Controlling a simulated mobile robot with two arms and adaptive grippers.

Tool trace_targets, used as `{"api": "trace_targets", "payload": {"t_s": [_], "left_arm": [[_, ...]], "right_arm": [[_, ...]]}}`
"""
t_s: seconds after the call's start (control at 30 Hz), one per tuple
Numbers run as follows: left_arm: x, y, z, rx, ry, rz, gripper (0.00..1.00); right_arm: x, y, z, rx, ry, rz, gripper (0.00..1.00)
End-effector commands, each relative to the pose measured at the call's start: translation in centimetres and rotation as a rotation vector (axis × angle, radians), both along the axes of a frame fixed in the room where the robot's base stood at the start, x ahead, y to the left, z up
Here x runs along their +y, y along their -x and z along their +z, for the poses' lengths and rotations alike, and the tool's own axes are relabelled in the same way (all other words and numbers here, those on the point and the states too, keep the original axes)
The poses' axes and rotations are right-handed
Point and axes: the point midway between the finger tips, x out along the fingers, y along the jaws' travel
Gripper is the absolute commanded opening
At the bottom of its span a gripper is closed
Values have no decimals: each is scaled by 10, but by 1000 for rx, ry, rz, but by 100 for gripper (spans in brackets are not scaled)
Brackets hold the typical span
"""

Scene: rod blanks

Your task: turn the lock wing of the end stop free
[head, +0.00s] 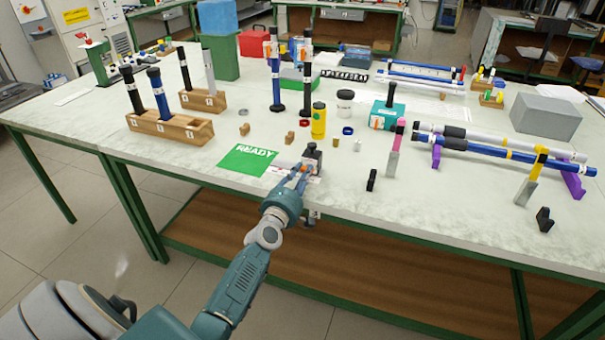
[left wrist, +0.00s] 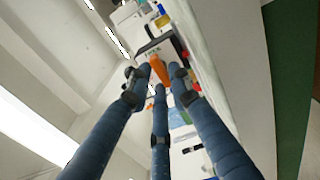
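The end stop (head: 314,155) is a dark block at the front edge of the table, beside the green READY mat. Its orange lock wing (left wrist: 158,69) points toward me in the left wrist view, in front of the dark block (left wrist: 166,46). My left gripper (head: 302,172) is at the wing, low over the table edge. In the left wrist view its blue fingers (left wrist: 159,76) reach forward with the wing between their tips. I cannot tell whether the tips press on it. The fingers partly hide the wing in the head view. My right gripper is not in view.
The READY mat (head: 247,160) lies left of the end stop. A wooden rack (head: 172,128) with rods stands further left. A yellow bottle (head: 319,121) and small blocks stand behind. A black stop (head: 372,180) and long rods (head: 500,150) are to the right.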

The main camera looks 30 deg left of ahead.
Motion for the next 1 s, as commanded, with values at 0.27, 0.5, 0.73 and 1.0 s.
{"api": "trace_targets", "payload": {"t_s": [0.27, 0.5, 0.73, 1.0], "left_arm": [[0, 0, 0, 1, -2, 0, 34], [-4, 16, -1, 1, 1, 0, 34], [-15, 64, -2, 3, 0, 1, 34], [-25, 108, -2, 4, -2, 0, 34]], "right_arm": [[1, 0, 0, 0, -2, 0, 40], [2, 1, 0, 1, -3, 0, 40], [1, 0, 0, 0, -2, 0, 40], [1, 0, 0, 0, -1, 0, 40]]}}
